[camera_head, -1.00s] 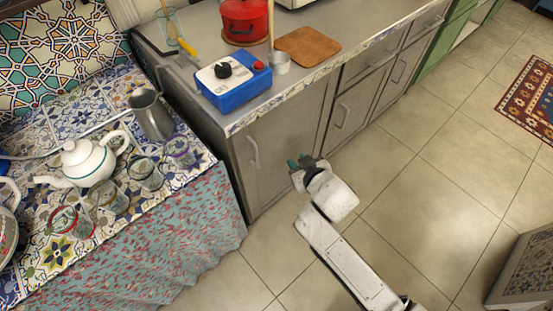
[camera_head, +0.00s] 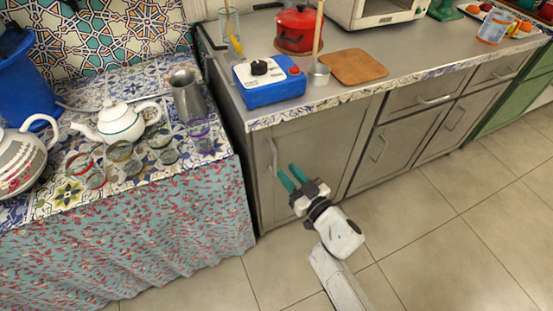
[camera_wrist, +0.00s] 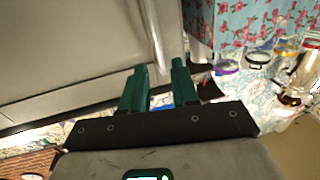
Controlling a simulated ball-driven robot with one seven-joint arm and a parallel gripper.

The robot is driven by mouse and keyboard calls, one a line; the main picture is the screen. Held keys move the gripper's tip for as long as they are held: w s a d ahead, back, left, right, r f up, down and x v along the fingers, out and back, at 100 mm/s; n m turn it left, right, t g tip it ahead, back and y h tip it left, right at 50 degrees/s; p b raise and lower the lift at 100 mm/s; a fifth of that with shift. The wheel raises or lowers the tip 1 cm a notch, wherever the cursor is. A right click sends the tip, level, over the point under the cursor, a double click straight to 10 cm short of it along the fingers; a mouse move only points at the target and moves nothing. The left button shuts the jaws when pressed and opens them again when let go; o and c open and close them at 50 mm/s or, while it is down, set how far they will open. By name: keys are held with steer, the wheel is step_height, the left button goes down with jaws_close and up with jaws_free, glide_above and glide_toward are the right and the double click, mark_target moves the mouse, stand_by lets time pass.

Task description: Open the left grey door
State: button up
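The left grey door (camera_head: 318,145) is shut, flush with the cabinet front below the counter. Its vertical metal handle (camera_head: 272,157) is near its left edge. My gripper (camera_head: 287,170) is in front of the door, its two green fingers parted and pointing up and left toward the handle. In the wrist view my gripper (camera_wrist: 157,66) is open and empty. The handle (camera_wrist: 156,35) shows there as a pale bar beyond the fingertips, roughly in line with the gap between them. I cannot tell how far the fingers are from it.
A cloth-covered table (camera_head: 130,235) with a white teapot (camera_head: 120,122), a metal pitcher (camera_head: 188,97) and several glasses stands left of the door. A blue box (camera_head: 270,85) sits on the counter (camera_head: 420,65). The tiled floor (camera_head: 430,240) in front of the cabinets is clear.

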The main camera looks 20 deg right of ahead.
steer(key=b, duration=0.2)
glide_above(275, 173)
steer(key=shift+w, duration=0.3)
jaws_close()
steer(key=shift+d, duration=0.1)
